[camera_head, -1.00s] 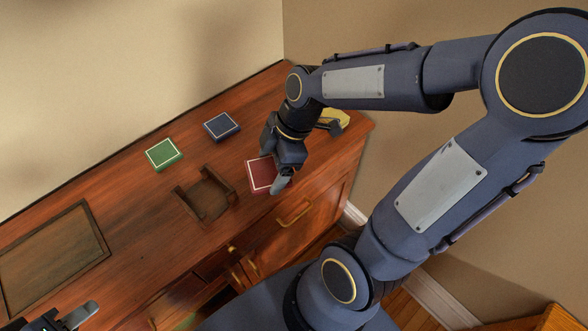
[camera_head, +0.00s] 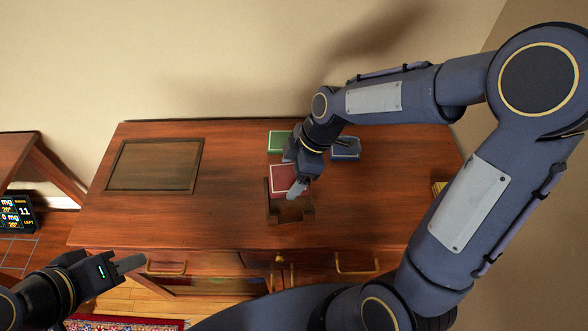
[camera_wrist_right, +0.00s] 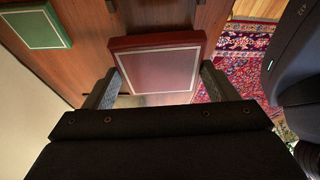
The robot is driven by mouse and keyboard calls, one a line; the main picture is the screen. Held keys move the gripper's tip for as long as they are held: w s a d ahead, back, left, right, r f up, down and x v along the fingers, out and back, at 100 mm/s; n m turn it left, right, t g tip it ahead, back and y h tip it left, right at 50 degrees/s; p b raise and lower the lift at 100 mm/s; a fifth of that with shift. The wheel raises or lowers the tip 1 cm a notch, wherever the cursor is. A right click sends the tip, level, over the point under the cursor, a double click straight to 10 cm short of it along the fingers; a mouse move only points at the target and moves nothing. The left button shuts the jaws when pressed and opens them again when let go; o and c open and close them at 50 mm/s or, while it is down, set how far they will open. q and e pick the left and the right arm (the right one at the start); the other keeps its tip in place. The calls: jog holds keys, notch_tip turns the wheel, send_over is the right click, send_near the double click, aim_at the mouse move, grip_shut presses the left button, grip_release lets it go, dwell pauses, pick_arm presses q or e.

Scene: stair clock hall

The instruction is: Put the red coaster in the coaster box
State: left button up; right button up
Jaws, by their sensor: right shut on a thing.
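The red coaster (camera_head: 283,177), with a pale border line, is gripped by my right gripper (camera_head: 297,186). In the right wrist view the red coaster (camera_wrist_right: 165,68) sits between the two fingers (camera_wrist_right: 158,88). In the head view it overlaps the back part of the brown wooden coaster box (camera_head: 291,214); I cannot tell its height above the box. The front of the box shows an empty floor. My left gripper (camera_head: 122,266) is at lower left, away from the cabinet top; only one finger shows clearly.
A green coaster (camera_head: 279,141) lies behind the box, and a blue coaster (camera_head: 346,151) lies to its right, partly behind my right arm. A dark inset panel (camera_head: 153,165) is on the left of the cabinet top (camera_head: 225,215). A yellow item (camera_head: 438,188) is at the right edge.

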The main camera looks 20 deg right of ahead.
jog(key=shift+f+b, duration=1.1)
jog(key=shift+f, duration=0.7)
jog(key=shift+f+b, duration=2.15)
jog(key=shift+f, duration=0.05)
jog(key=o, duration=1)
jog(key=shift+o, duration=0.2)
jog(key=v, duration=0.8)
jog(key=shift+s, duration=0.1)
